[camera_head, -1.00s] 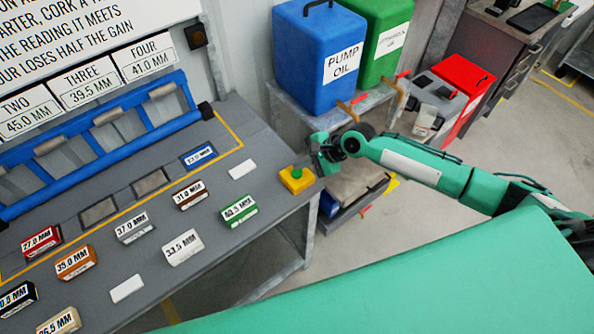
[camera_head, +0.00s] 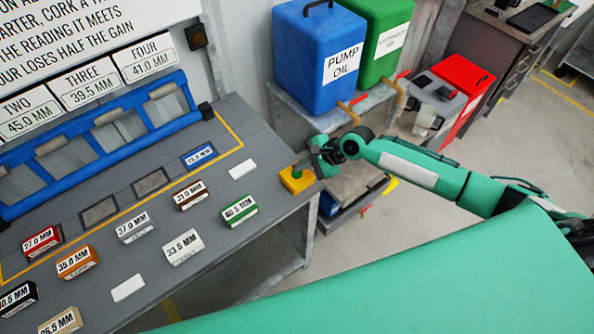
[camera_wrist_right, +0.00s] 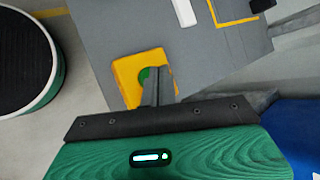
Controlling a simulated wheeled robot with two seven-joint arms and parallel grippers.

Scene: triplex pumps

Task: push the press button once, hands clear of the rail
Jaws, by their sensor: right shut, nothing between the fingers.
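The press button is a green cap on a yellow box (camera_head: 296,181) at the right end of the grey bench. In the right wrist view the yellow box (camera_wrist_right: 126,73) shows with part of the green cap (camera_wrist_right: 145,75) behind my fingers. My right gripper (camera_head: 303,167) is shut and empty, its fingertips right at the green cap. I cannot tell whether they touch it. The blue rail (camera_head: 100,140) runs along the back of the bench, well left of my right gripper. My left gripper is not in view.
Several labelled blocks, such as the green one (camera_head: 239,211), lie on the bench (camera_head: 205,255) left of the button. A blue pump oil container (camera_head: 318,60) and a green container (camera_head: 385,35) stand behind my right gripper. Open floor lies at right.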

